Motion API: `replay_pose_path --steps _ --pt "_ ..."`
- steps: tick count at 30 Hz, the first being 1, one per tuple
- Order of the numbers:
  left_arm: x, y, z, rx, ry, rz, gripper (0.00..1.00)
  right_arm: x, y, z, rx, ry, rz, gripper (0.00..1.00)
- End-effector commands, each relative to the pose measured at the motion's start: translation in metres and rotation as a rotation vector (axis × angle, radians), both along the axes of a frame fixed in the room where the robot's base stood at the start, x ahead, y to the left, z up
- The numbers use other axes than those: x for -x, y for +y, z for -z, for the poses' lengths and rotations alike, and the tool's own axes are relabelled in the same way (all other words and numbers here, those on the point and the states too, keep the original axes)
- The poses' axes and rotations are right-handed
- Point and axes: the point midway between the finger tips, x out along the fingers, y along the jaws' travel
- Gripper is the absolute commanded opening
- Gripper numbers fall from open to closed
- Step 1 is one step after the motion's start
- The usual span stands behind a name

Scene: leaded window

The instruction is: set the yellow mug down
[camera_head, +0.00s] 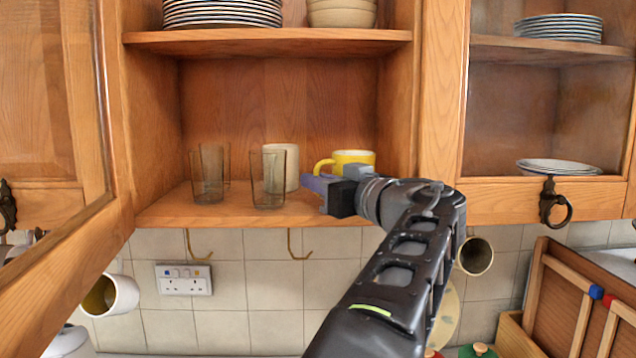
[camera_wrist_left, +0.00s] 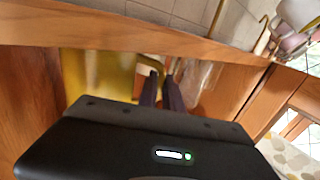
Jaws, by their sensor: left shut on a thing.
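The yellow mug (camera_head: 353,158) is upright inside the open cupboard, over the right part of the lower shelf (camera_head: 230,211). Its handle points left. My left gripper (camera_head: 322,184) is in front of the mug and hides its lower part, so I cannot tell whether its base touches the shelf. In the left wrist view the yellow mug (camera_wrist_left: 100,78) fills the area left of the fingers, and my left gripper (camera_wrist_left: 162,82) is shut on it near the handle. My right gripper is not in view.
Two clear glasses (camera_head: 208,176) (camera_head: 268,182) and a cream mug (camera_head: 288,163) stand left of the yellow mug. The upper shelf (camera_head: 270,38) holds plates and bowls. An open door (camera_head: 75,250) is at left; the cupboard's side post (camera_head: 437,95) is close at right. Mugs and hooks hang below.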

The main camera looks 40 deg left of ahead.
Motion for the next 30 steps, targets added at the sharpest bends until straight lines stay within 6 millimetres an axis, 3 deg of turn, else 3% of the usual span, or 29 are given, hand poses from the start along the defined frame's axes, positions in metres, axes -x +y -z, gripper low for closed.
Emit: replay_pose_path --steps 7,8,16,27,30 --pt "0.0 0.0 0.004 -0.003 -0.001 0.0 0.0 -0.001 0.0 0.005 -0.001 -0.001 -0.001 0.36" --pt "0.0 0.0 0.004 -0.001 0.0 0.0 0.1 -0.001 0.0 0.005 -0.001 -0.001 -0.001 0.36" --pt "0.0 0.0 0.003 0.0 0.0 0.0 0.31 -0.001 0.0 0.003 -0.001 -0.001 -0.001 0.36" --pt "0.0 0.0 -0.003 0.001 0.0 0.001 0.31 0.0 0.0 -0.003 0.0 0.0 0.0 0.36" --pt "0.002 -0.012 0.001 -0.003 -0.001 0.003 0.31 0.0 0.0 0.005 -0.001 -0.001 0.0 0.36"
